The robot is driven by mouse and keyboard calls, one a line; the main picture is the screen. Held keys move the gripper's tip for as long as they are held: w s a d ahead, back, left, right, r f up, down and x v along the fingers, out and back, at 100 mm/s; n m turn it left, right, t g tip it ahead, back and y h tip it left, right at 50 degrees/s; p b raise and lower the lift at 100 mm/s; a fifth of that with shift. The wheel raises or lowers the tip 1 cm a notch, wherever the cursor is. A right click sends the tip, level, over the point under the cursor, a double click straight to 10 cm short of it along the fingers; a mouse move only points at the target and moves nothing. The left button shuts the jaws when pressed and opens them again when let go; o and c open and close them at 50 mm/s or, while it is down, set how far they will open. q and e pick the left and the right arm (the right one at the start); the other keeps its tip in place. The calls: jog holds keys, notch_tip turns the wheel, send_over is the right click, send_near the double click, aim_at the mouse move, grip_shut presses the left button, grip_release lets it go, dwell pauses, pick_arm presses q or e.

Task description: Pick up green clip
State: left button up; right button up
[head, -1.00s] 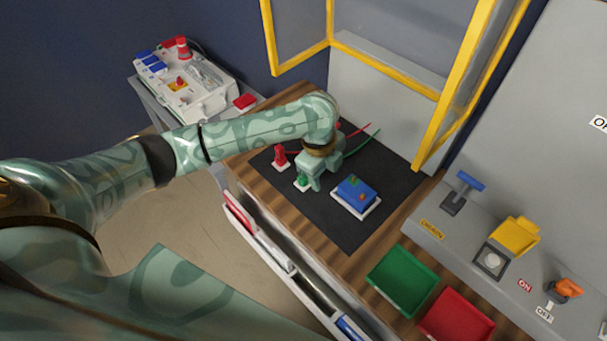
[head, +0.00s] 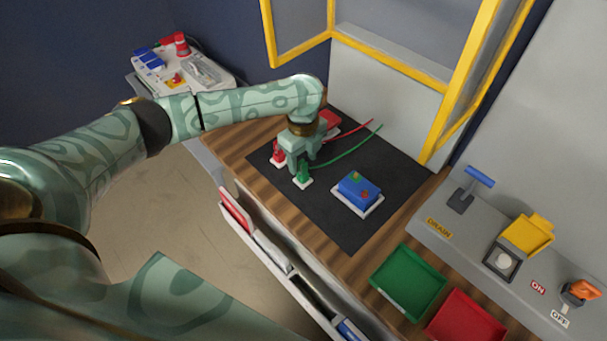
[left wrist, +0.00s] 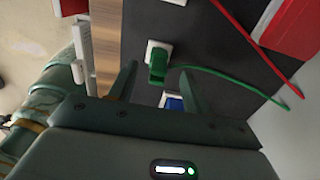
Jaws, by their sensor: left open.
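The green clip (head: 303,174) stands on a small white base on the black mat (head: 352,232). Its green cable runs off to the right. My left gripper (head: 298,163) is over the mat, right at the clip, with its fingers pointing down. In the left wrist view the green clip (left wrist: 157,72) lies between the two spread fingers of my left gripper (left wrist: 158,68). The jaws are open and I see no grip on the clip. My right gripper is not in view.
A red clip (head: 278,153) stands close to the left of the gripper. A blue box (head: 358,190) on a white base is to the right. A green tray (head: 407,283) and a red tray (head: 466,318) lie nearer the front. A yellow-framed door (head: 447,120) stands behind.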

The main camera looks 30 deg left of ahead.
aim_at(303, 162)
pick_arm(q)
notch_tip(303, 162, down, 5)
jog(key=shift+s+f+b, duration=0.1)
jog(key=shift+s+b, duration=0.05)
jog(key=shift+b, duration=0.95)
jog(key=shift+r, duration=0.2)
jog(key=c, duration=1)
jog(key=shift+r+p, duration=0.45)
jog(key=shift+r, duration=0.15)
jog(key=r+p, duration=0.2)
jog(key=r, duration=0.1)
jog(key=shift+s, duration=0.2)
jog(key=s+r+p, duration=0.2)
jog(key=s+r, duration=0.1)
jog(key=s, duration=0.1)
jog(key=s+d+r+p, duration=0.1)
jog(key=s+r+p, duration=0.1)
jog(key=s, duration=0.3)
jog(key=s+d+r+p, duration=0.1)
jog(key=s+r+p, duration=0.1)
jog(key=s+r, duration=0.1)
jog(key=shift+s+d+r, duration=0.1)
jog(key=shift+s+r, duration=0.3)
jog(key=shift+s, duration=0.35)
